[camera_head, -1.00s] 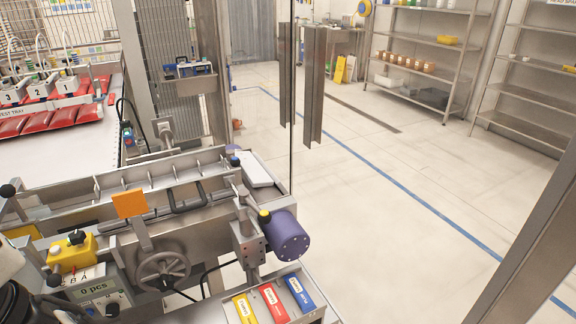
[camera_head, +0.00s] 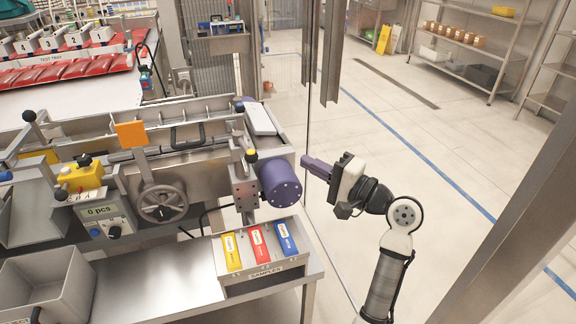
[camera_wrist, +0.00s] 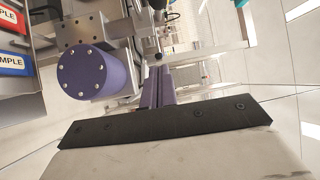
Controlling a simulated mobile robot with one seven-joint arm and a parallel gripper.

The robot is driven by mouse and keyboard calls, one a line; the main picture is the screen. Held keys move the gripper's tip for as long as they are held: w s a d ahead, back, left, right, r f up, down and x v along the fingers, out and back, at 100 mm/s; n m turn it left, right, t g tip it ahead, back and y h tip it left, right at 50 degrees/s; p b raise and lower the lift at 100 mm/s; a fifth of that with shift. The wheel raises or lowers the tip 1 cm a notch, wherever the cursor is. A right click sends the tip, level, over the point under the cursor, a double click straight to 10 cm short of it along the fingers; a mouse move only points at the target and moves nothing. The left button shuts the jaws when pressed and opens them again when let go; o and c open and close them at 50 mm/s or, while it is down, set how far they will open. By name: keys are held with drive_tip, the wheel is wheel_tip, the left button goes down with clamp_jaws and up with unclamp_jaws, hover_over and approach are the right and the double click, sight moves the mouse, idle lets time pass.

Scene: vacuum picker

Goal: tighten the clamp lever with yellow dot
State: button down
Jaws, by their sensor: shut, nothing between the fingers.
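The clamp lever with the yellow dot (camera_head: 251,155) stands on the metal block left of the purple cylinder (camera_head: 281,183) in the head view. Its knob is dark with a yellow top. My gripper (camera_head: 304,162) is shut and empty, right of the lever and apart from it, with its purple fingers pointing left toward the machine. In the wrist view the shut fingers (camera_wrist: 158,70) lie right of the purple cylinder (camera_wrist: 92,75). I cannot make out the yellow dot there.
A handwheel (camera_head: 162,204) and an orange plate (camera_head: 131,134) are to the left. A samples tray (camera_head: 262,267) sits in front. A glass panel edge and metal post (camera_head: 331,55) stand behind my gripper. Open floor lies right.

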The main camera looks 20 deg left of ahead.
drive_tip(key=s+d+g+y, duration=0.1)
drive_tip(key=s+d+g, duration=0.15)
drive_tip(key=d, duration=0.25)
drive_tip(key=p, duration=0.4)
approach(256, 161)
drive_tip(key=w+a, duration=0.4)
drive_tip(key=a, duration=0.1)
drive_tip(key=shift+s+a+r+m+t, duration=0.1)
drive_tip(key=shift+a+r+m+t, duration=0.1)
drive_tip(key=shift+a, duration=0.15)
drive_tip(key=shift+s+a+r+m+t, duration=0.1)
drive_tip(key=shift+a+r+m, duration=0.1)
drive_tip(key=shift+a, duration=0.15)
drive_tip(key=shift+s+a+p, duration=0.6)
drive_tip(key=shift+s, duration=0.35)
drive_tip(key=shift+w+d+f, duration=0.1)
